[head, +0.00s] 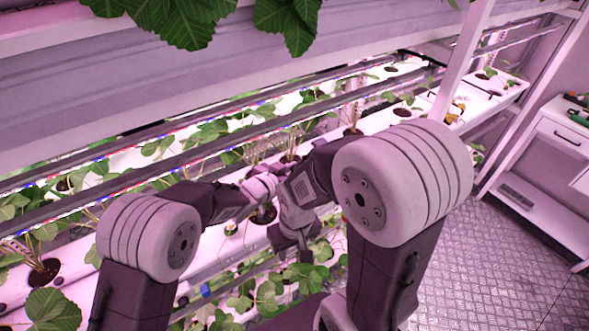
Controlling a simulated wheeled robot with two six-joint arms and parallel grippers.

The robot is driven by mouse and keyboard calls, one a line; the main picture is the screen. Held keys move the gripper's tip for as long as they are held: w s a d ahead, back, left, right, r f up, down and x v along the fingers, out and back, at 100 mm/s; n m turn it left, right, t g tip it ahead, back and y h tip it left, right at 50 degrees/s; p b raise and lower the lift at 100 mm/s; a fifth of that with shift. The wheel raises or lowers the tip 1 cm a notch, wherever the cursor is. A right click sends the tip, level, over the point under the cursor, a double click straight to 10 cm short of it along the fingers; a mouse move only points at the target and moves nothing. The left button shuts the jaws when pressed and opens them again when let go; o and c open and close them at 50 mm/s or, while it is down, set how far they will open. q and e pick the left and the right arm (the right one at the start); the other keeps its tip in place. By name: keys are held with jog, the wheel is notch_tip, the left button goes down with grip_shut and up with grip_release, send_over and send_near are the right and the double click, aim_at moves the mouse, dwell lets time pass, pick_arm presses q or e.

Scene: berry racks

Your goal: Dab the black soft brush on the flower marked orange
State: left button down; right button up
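My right gripper (292,246) hangs low in the middle of the picture, in front of the planted rack. Its tips are small and dark against leaves, so I cannot tell if it is open or holds anything. My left arm reaches in from the left, and its wrist end (258,188) lies just left of the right wrist, partly overlapping. The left gripper's fingers cannot be made out. I cannot make out the black soft brush or an orange-marked flower. Small yellow-orange spots (455,112) show near the rack's far right end, too small to identify.
White growing troughs (372,121) with strawberry plants run diagonally behind my arms. Grey rails (228,133) with lights run above them, and leaves (190,22) hang from the upper shelf. A white cart (556,134) with tools stands at right. The metal floor (480,255) is clear.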

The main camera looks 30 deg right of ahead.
pick_arm(q)
notch_tip(320, 180, up, 7)
jog(key=p, duration=0.6)
jog(key=shift+r, duration=0.1)
jog(key=shift+d, duration=0.1)
